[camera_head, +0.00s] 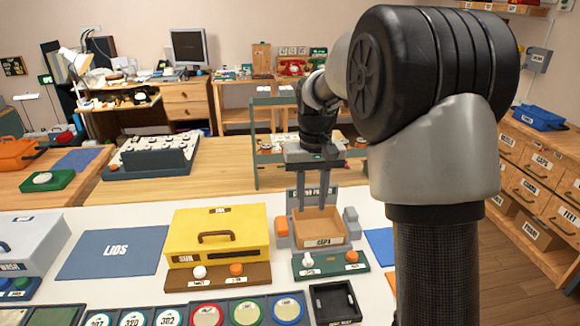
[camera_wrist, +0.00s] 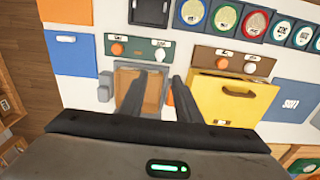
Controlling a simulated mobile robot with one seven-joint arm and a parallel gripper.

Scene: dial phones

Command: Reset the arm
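My arm reaches from the right of the head view over the white table. My gripper (camera_head: 314,207) points down above a tan open box labelled CAPS (camera_head: 322,241). In the wrist view, the two dark fingers of my gripper (camera_wrist: 158,84) stand apart with nothing between them. The box (camera_wrist: 126,78) shows behind and between the fingers. I cannot tell how far the fingertips are from its inside. My fingers hide part of the box.
A yellow lidded box (camera_head: 218,234) stands left of the tan box. A green panel with knobs (camera_head: 331,265) lies in front. A blue mat labelled LIDS (camera_head: 112,254) lies further left. Several round dials line the front. A grey-green rack (camera_head: 268,150) stands behind my gripper.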

